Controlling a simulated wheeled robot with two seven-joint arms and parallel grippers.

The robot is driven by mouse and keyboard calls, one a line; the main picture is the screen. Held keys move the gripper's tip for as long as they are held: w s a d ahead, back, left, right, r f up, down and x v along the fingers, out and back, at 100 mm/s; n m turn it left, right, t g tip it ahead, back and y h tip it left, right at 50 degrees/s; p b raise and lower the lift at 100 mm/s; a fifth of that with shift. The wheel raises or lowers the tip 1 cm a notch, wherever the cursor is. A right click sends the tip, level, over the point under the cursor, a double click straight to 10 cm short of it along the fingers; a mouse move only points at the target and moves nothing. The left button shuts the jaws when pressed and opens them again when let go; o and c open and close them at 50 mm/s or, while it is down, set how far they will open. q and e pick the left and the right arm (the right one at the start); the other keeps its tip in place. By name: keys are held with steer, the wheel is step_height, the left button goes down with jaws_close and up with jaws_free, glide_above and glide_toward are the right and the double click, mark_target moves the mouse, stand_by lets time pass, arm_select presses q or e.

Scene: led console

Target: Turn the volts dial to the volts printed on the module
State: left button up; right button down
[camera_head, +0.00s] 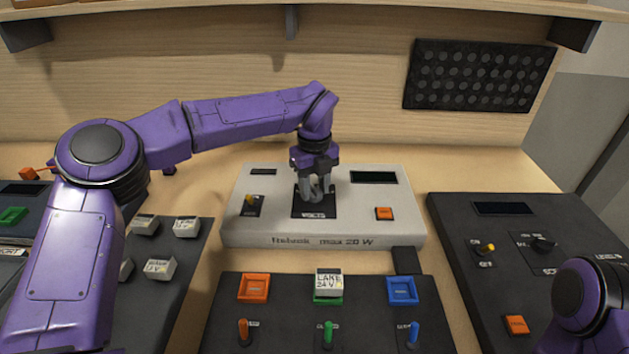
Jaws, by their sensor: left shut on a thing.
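A white module (328,284) printed "LAKE 24 V" sits upright in the green socket of the dark front panel (285,316). The console's dark display (373,177) shows no readable figure. Of my right arm only a purple link shows at lower right; its gripper is out of view.
An orange socket (254,288) and a blue socket (402,291) flank the module, with levers in front. Several white modules (160,268) stand on the left panel. The console also has a yellow-tipped switch (250,201) and an orange button (384,213). A dark panel (465,233) stands right.

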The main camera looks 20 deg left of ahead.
arm_select(q)
steer(key=m+p, duration=0.1)
steer(key=m, duration=0.1)
steer(key=m+p, duration=0.1)
steer(key=m, duration=0.1)
steer(key=shift+r+m, duration=0.2)
steer(key=shift+m, duration=0.1)
steer(key=m+p, duration=0.3)
steer(key=m, duration=0.1)
steer(key=shift+m, duration=0.3)
steer(key=m+p, duration=0.4)
steer(key=m, duration=0.1)
steer(key=shift+f+m+p, duration=0.1)
steer(key=shift+m+p, duration=0.7)
steer(key=shift+m, duration=1.1)
steer(key=o, duration=1.1)
steer(key=shift+c, duration=0.2)
